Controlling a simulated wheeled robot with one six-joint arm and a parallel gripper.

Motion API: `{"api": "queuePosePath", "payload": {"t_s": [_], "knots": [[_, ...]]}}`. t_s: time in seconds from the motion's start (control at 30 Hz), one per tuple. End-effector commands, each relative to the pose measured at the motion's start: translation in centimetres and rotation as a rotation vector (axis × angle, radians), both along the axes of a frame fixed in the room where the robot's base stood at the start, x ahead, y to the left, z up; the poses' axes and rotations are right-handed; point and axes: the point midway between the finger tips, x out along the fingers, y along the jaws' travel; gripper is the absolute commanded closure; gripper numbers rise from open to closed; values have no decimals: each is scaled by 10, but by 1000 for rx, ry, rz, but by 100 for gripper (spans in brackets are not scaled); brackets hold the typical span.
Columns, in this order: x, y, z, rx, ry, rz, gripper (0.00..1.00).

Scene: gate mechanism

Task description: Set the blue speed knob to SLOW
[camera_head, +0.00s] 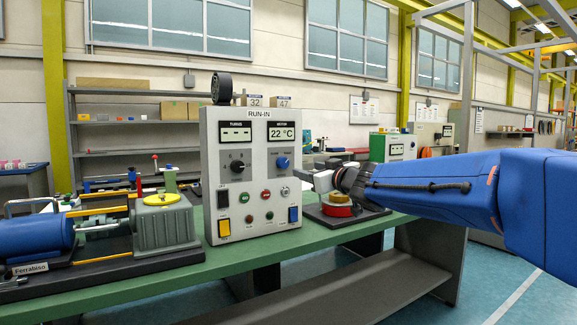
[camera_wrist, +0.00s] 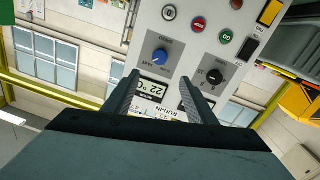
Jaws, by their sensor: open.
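The blue speed knob (camera_head: 282,162) is on the right half of the grey RUN-IN control panel (camera_head: 212,200), under the 22 °C display. In the wrist view, which is upside down, the blue knob (camera_wrist: 160,55) shows a pale pointer mark.
A black knob (camera_head: 237,165) sits left of the blue one. Push buttons (camera_head: 265,194), a black switch (camera_head: 223,199) and a yellow switch (camera_head: 224,228) lie below. A motor and gearbox rig (camera_head: 162,222) stands left on the green bench (camera_head: 200,262).

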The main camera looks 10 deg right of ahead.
Motion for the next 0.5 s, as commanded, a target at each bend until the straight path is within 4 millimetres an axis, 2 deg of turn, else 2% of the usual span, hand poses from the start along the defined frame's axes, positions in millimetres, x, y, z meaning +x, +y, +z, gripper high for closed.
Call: {"api": "queuePosePath", "payload": {"t_s": [0.5], "knots": [[81, 21, -1, 1, 2, -1, 49]]}}
